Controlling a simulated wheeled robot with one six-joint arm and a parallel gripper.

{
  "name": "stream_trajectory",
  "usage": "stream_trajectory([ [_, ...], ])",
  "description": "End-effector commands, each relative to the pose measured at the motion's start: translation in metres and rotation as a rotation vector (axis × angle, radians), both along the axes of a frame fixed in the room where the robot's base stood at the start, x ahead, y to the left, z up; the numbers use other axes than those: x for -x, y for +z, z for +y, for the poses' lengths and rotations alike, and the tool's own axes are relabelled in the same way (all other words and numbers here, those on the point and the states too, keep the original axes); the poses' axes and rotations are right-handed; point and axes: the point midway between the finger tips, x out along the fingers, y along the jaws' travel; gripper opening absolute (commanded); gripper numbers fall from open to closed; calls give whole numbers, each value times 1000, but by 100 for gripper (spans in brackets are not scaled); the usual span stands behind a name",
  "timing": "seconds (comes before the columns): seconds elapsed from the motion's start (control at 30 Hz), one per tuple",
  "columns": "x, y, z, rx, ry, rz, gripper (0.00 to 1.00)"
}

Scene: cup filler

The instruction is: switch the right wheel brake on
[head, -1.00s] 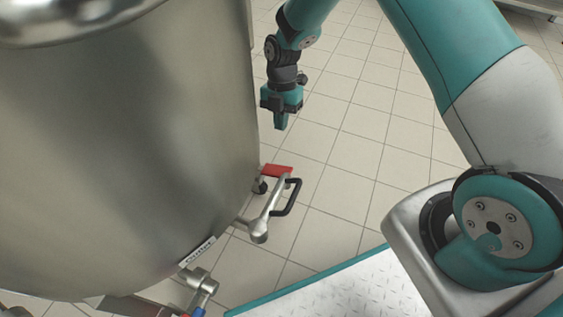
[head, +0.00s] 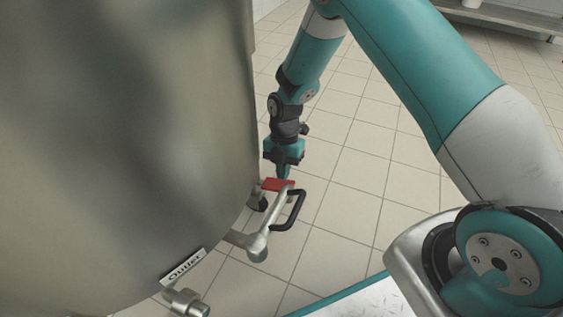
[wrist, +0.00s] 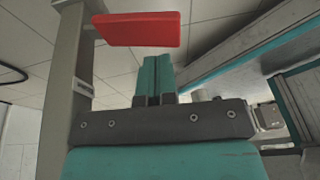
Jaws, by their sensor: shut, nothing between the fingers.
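The red brake pedal (head: 278,184) of the wheel sits low beside the big steel tank (head: 120,140). In the wrist view the red pedal (wrist: 140,29) appears at the top, just beyond my fingertips. My gripper (head: 284,172) is shut and empty, pointing down at the pedal's far edge. In the wrist view my gripper's fingers (wrist: 157,75) are together. I cannot tell whether the fingertips touch the pedal. The wheel (head: 257,201) under it is mostly hidden.
An outlet label (head: 184,266) is on the tank's lower edge. The tiled floor (head: 350,200) to the right is clear.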

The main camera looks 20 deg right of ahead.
Motion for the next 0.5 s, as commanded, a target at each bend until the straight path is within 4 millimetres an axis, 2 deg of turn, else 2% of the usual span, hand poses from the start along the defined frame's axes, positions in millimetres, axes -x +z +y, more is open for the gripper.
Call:
stream_trajectory([
  [0.03,2,-11,-1,0,0,1,0],
  [0.13,3,-18,-3,0,1,0,0],
  [0.5,4,-20,-4,-1,1,-1,0],
])
